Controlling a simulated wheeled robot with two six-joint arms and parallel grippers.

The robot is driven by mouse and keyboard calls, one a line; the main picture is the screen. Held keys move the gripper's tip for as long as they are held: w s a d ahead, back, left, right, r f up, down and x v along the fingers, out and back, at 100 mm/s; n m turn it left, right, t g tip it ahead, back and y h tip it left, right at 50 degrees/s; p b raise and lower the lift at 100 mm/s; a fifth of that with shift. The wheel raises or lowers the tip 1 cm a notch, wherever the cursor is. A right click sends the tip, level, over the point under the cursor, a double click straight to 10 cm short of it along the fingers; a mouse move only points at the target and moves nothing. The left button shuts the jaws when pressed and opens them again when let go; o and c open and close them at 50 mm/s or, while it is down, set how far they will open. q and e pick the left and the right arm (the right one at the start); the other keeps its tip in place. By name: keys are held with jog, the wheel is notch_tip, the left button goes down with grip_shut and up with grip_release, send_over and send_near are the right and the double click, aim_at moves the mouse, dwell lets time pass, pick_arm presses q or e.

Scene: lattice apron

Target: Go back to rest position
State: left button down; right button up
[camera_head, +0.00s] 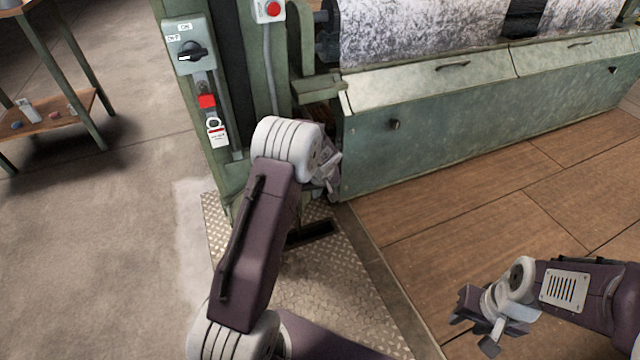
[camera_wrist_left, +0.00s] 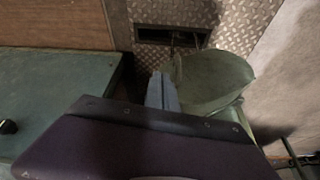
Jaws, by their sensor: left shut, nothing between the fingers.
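My left arm reaches up the middle of the head view to the green machine. My left gripper (camera_head: 328,175) is beside the left end of the machine's front panel, partly hidden behind my own wrist. In the left wrist view its fingers (camera_wrist_left: 162,92) are together with nothing between them, above the floor plate and close to a rounded green part (camera_wrist_left: 212,80). My right gripper (camera_head: 474,318) hangs at the lower right over the wooden floor, apart from everything; its finger gap is not clear.
The green front panel (camera_head: 460,115) runs along the back right. A post carries a rotary switch (camera_head: 191,52) and a red-and-white lockout tag (camera_head: 217,133). A treadplate (camera_head: 330,285) with a dark slot lies below. A wooden shelf table (camera_head: 60,112) stands far left. The wooden floor is clear.

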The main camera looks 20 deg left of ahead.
pick_arm(q)
jog(key=s+d+r+t+p, duration=0.1)
jog(key=s+d+r+p, duration=0.2)
jog(key=r, duration=1)
jog(key=s+d+f+m+g+h, duration=0.1)
jog(key=s+d+m+g, duration=0.2)
jog(key=s, duration=0.9)
jog(key=s+d+f+m+h, duration=0.15)
jog(key=s+d+m, duration=0.3)
jog(key=s, duration=0.75)
notch_tip(320, 180, up, 39)
jog(key=p, duration=3.8)
jog(key=shift+w, duration=0.35)
jog(key=shift+a+n, duration=0.15)
jog(key=shift+n, duration=0.1)
